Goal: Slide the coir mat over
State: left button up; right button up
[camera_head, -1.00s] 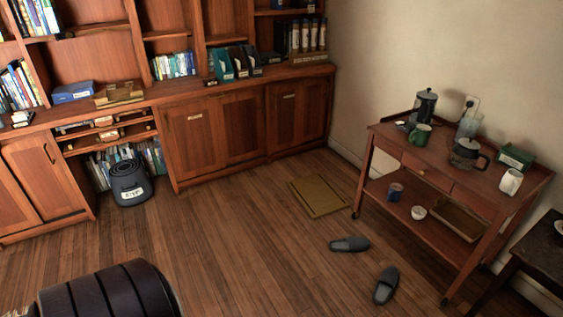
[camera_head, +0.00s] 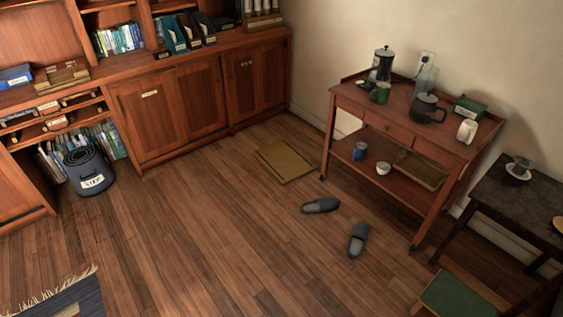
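The coir mat (camera_head: 286,161) is a flat, tan rectangle with a darker border. It lies on the wooden floor between the wooden cabinets and the tea trolley, set at an angle, with nothing on it. Neither of my grippers shows in the head view.
Two dark slippers (camera_head: 320,205) (camera_head: 358,239) lie in front of the mat. The wooden trolley (camera_head: 380,136) stands right of it, the cabinets (camera_head: 170,112) behind it. A dark step bin (camera_head: 88,172) stands at left, a fringed rug (camera_head: 75,300) lower left. The middle floor is clear.

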aim_at(287, 164)
jog(key=i+j, duration=0.1)
jog(key=i, duration=0.35)
jog(key=i+j+z, duration=0.1)
jog(key=i, duration=0.35)
jog(key=i+j, duration=0.1)
jog(key=i, duration=0.35)
jog(key=z, duration=0.05)
